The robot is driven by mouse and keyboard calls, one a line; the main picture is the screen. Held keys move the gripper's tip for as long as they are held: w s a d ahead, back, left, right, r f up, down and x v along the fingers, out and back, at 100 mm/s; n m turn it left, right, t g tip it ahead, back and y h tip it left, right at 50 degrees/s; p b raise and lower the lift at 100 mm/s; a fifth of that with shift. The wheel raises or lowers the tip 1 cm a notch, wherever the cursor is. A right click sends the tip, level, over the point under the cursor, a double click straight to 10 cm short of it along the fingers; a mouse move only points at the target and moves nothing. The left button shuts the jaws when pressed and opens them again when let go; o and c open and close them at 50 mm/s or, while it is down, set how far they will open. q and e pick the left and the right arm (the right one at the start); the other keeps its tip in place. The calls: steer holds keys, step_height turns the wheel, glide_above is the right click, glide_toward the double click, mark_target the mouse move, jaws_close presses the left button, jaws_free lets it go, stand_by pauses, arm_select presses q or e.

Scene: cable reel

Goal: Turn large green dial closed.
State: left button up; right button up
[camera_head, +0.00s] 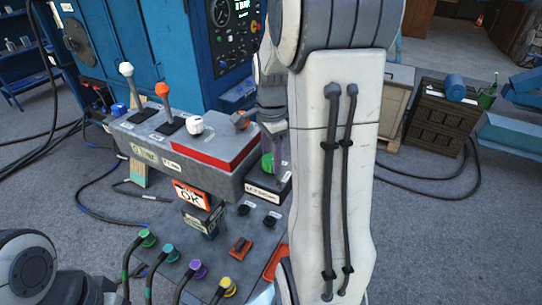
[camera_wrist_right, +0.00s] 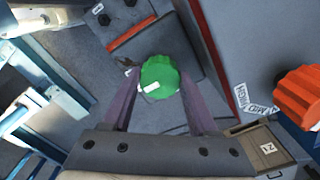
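The large green dial (camera_wrist_right: 159,77) has a ribbed edge and a white mark on its face. It fills the middle of the right wrist view. In the head view the green dial (camera_head: 266,164) is partly hidden behind my right gripper (camera_head: 272,150). In the wrist view the two dark fingers of my right gripper (camera_wrist_right: 159,75) are apart, one on each side of the dial. Narrow gaps seem to show; I cannot tell whether either finger touches it. My left gripper is out of view; only part of my left arm shows at the lower left.
An orange-red knob (camera_wrist_right: 300,95) is right of the dial in the wrist view. Coloured cable plugs (camera_head: 198,268) line the lower panel. My right arm blocks the middle.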

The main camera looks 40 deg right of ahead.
steer(key=shift+n, duration=0.4)
steer(key=n+p, duration=0.1)
steer(key=n, duration=0.2)
steer(key=shift+r+n, duration=0.1)
steer(key=shift+n, duration=0.3)
steer(key=n, duration=0.4)
steer(key=shift+p, duration=0.3)
steer(key=n, duration=0.5)
steer(key=shift+n+p, duration=0.45)
steer(key=shift+n, duration=1.55)
steer(key=o, duration=1.4)
